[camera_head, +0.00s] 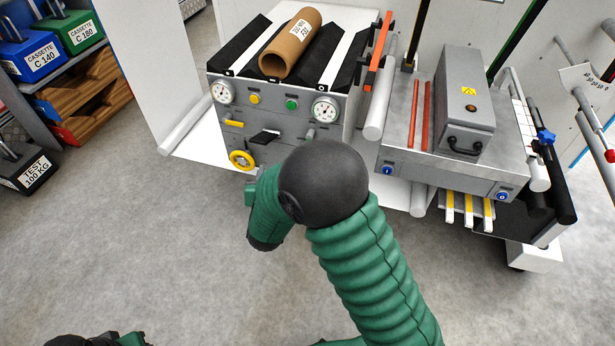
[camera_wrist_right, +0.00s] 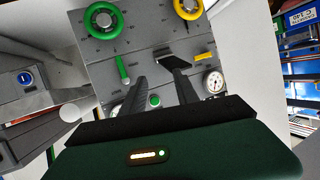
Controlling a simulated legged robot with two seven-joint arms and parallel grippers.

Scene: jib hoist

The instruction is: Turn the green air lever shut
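In the right wrist view the green lever (camera_wrist_right: 122,70) is a narrow bar on the grey panel (camera_wrist_right: 105,73), nearly upright in the picture. My right gripper (camera_wrist_right: 160,79) is open in front of the panel, with nothing visible between its fingers. The green lever is just left of its left finger; I cannot tell whether they touch. A black lever (camera_wrist_right: 174,59) is near the right fingertip, and a yellow lever (camera_wrist_right: 203,59) lies farther right. In the head view my right arm hides the green lever and gripper.
The panel carries a green wheel (camera_wrist_right: 104,20), a yellow wheel (camera_head: 241,159), a green button (camera_head: 292,104) and gauges (camera_head: 222,92). A cardboard tube (camera_head: 290,43) lies on top. A grey bench (camera_head: 398,150) stands right; the floor in front is clear.

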